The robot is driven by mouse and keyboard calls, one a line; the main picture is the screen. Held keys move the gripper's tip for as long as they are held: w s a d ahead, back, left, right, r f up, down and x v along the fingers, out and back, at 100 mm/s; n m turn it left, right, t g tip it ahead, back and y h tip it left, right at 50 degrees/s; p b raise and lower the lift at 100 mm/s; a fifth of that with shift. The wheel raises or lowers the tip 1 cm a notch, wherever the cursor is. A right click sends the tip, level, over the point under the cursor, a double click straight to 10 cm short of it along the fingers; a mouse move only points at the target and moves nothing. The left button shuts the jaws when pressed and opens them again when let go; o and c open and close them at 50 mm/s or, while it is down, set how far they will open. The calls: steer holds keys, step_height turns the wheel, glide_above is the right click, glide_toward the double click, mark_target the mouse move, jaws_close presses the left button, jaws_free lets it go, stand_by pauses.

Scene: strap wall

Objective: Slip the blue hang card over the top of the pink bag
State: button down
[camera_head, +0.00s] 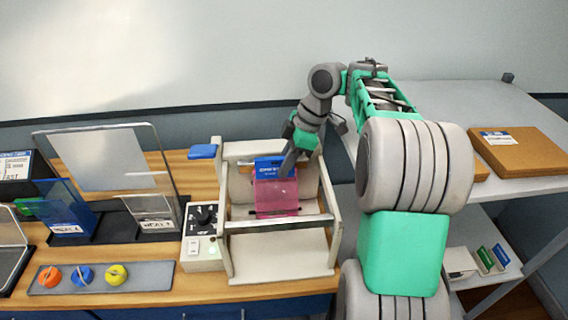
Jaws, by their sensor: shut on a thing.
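The pink bag (276,198) stands upright inside the cream frame of a bench machine, behind its front bar. It is see-through. The blue hang card (266,166), with white print, is at the bag's top edge. I cannot tell whether it straddles the top or only sits in front of it or behind it. My gripper (287,168) reaches down from the upper right and is shut on the blue hang card near its right end. The fingers hide that end of the card.
The cream machine frame (328,215) has side posts close around the bag. A control box (203,252) with a black knob stands left of it. Further left are clear upright panels (120,160) and a grey tray (140,275) with coloured knobs. A brown box (520,150) lies on the right-hand table.

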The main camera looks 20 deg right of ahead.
steer(key=shift+f+b, duration=0.4)
steer(key=shift+f, duration=0.1)
steer(key=c, duration=1.3)
jaws_free()
steer(key=shift+s+r, duration=0.1)
steer(key=shift+o, duration=0.2)
steer(key=r+p, duration=0.4)
steer(key=shift+w+r, duration=0.2)
steer(key=shift+w, duration=0.05)
step_height(320, 180, up, 3)
steer(key=p, duration=0.3)
steer(key=shift+s, duration=0.1)
steer(key=shift+r+p, duration=0.45)
steer(key=shift+r, duration=0.35)
steer(key=shift+f, duration=0.1)
